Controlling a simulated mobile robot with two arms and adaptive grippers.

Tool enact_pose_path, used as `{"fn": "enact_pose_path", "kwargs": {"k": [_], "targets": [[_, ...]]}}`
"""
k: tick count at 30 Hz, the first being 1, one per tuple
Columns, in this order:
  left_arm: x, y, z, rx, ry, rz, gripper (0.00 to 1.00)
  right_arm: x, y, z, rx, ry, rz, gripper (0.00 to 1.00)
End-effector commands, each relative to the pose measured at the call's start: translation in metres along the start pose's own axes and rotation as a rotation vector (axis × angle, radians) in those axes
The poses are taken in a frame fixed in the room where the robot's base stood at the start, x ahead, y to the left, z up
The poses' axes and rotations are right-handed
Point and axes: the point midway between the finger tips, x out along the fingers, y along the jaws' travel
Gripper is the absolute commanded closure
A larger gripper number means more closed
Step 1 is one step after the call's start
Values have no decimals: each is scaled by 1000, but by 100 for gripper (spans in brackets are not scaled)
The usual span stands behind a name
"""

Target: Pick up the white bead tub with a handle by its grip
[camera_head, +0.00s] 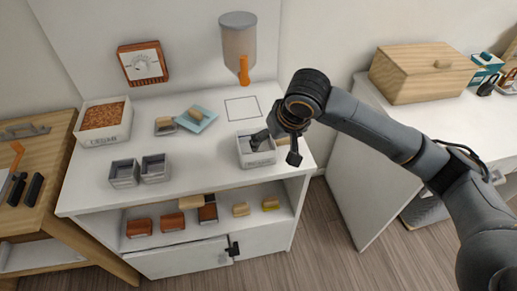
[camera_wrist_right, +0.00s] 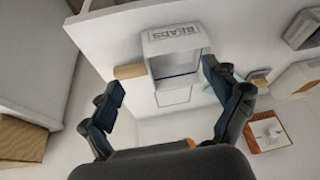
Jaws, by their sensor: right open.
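The white bead tub (camera_head: 258,159) stands on the cabinet top near its right front, partly covered by my right gripper. In the right wrist view the tub (camera_wrist_right: 173,43) shows its "BEADS" lettering and lies just beyond and between the fingertips. My left gripper is not in view.
A larger white tub (camera_head: 102,135) with brown contents stands at the left of the cabinet top. Two grey bins (camera_head: 140,172) are at the front. A dispenser (camera_head: 239,45) hangs behind the bead tub. A drawn square (camera_head: 242,107) lies behind it, and a wooden box (camera_head: 420,75) is far right.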

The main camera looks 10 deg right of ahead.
Motion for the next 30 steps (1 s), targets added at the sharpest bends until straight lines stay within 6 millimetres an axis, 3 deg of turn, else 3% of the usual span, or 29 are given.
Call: {"fn": "enact_pose_path", "kwargs": {"k": [1, 4, 10, 21, 30], "targets": [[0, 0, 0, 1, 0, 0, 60, -13, 15, -13, 30, 5, 38, 11], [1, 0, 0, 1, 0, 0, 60, -29, 32, -24, 86, -4, 80, 11], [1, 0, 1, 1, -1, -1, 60, -38, 46, -31, 139, -14, 111, 11], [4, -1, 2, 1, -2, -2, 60, 28, 53, -29, 140, -15, 110, 11], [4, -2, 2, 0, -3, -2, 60, 53, 56, -28, 139, -13, 111, 11]]}}
